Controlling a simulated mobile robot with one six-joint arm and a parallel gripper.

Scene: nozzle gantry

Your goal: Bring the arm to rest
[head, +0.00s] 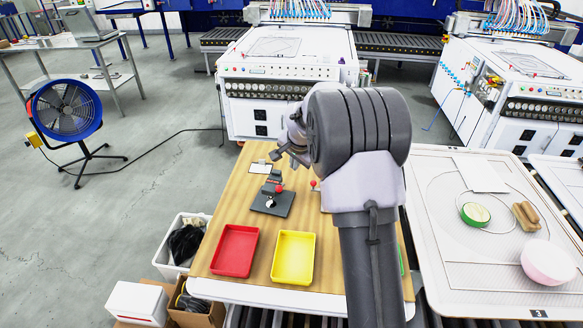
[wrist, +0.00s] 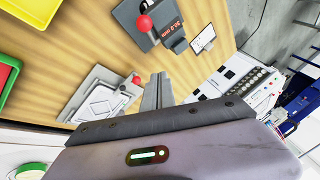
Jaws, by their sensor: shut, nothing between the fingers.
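My gripper (wrist: 158,78) shows in the wrist view with its fingers together and nothing between them. It is in the air above the wooden table (head: 222,205). In the head view my arm stands up in front of the table, and part of my gripper (head: 281,152) shows at its left side. Nothing hangs from the fingers.
A black fixture with a red knob (head: 279,189), a red tray (head: 235,251) and a yellow tray (head: 293,258) are on the table. A grey fixture (wrist: 103,97) is near my fingers in the wrist view. White machines (head: 285,75) stand behind; a white table (head: 460,255) is at right.

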